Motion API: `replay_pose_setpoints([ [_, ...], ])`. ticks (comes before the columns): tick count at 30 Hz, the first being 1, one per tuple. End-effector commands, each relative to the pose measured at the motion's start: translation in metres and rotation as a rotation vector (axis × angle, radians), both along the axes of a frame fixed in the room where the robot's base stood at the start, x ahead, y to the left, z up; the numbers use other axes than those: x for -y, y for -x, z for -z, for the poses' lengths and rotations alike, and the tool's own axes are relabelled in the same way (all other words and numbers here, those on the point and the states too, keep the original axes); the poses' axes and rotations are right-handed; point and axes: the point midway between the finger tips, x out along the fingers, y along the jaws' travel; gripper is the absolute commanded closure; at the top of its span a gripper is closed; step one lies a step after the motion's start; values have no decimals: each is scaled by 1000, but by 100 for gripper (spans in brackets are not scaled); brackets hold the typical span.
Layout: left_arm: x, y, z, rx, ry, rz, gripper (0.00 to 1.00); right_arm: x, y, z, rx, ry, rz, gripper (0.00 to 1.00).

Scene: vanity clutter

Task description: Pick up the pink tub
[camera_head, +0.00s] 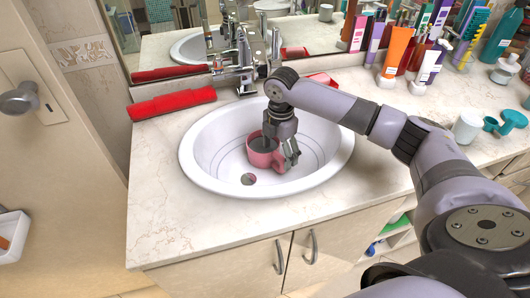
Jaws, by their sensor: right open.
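The pink tub (259,158) stands in the white oval sink, a little right of its middle. It looks open at the top, with a dark inside. My right gripper (278,153) reaches down onto the tub from above. Its jaws are open at the tub's right side, with one finger outside the wall. The other finger seems to be at or inside the rim, but I cannot tell if either touches. The gripper hides part of the tub's rim and right side. My left gripper is not in view.
The sink (203,168) is set in a pale stone counter (165,215). The tap (245,62) stands behind the sink by the mirror. Several tubes and bottles (397,50) crowd the right back. The front left counter is clear.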

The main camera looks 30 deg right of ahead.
Motion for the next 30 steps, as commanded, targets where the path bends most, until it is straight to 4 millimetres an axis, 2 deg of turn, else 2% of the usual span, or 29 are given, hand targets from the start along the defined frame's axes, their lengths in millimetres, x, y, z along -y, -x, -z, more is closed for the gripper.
replay_pose_setpoints([
  [4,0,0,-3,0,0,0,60,0,1,11,-1,0,0,24],
  [9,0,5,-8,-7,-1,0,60,0,2,37,-2,0,1,24],
  [13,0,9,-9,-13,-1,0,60,0,2,51,0,0,-1,24],
  [21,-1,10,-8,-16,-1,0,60,0,1,53,2,1,-1,25],
  [30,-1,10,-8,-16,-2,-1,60,0,1,53,2,1,-1,45],
])
